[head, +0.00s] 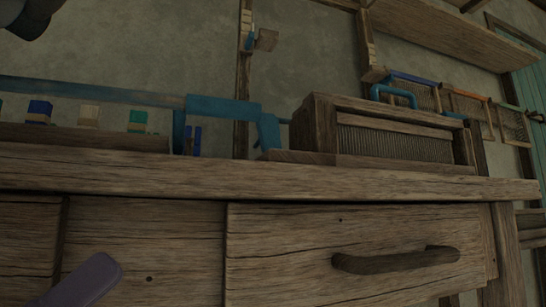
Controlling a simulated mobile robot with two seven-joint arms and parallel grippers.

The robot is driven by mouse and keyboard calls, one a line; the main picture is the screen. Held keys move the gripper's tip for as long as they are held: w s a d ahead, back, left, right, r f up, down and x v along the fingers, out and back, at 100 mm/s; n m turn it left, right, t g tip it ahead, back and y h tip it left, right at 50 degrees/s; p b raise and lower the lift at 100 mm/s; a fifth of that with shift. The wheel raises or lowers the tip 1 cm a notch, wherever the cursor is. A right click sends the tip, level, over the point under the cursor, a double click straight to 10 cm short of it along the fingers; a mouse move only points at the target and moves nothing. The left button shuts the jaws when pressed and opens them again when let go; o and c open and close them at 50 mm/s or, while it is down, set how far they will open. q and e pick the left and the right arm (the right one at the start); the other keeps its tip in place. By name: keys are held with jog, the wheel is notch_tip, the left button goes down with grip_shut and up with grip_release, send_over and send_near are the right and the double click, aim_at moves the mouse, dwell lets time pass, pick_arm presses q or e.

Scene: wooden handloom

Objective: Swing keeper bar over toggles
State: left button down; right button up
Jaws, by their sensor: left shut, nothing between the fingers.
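A long blue bar (95,93), which looks like the keeper bar, runs across the left of the head view above the wooden top. It ends in a wider blue bracket (222,110). Another blue piece (193,140) shows by the bracket. My left gripper (32,20) is a dark shape cut off at the top left corner, above and apart from the bar; its fingertips are not clear. My right gripper is not in view.
A wooden frame with a fine comb (395,145) stands on the wooden top (300,180). Below is a closed drawer (290,255) with a handle (395,260). A purple rounded bar (85,283) juts up at the bottom left. Framed panels (465,105) hang behind right.

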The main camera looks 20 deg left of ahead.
pick_arm(q)
send_near(239, 117)
jog(key=w+d, duration=0.2)
jog(key=d, duration=0.1)
jog(key=shift+w+d, duration=0.1)
jog(key=shift+d, duration=0.05)
jog(key=r, duration=0.1)
jog(key=w+r, duration=0.1)
jog(key=r, duration=0.1)
jog(key=shift+w+r, duration=0.1)
jog(key=shift+w+a+r+p, duration=0.1)
jog(key=shift+a+r+p, duration=0.15)
jog(key=shift+r+p, duration=0.1)
jog(key=shift+r, duration=0.1)
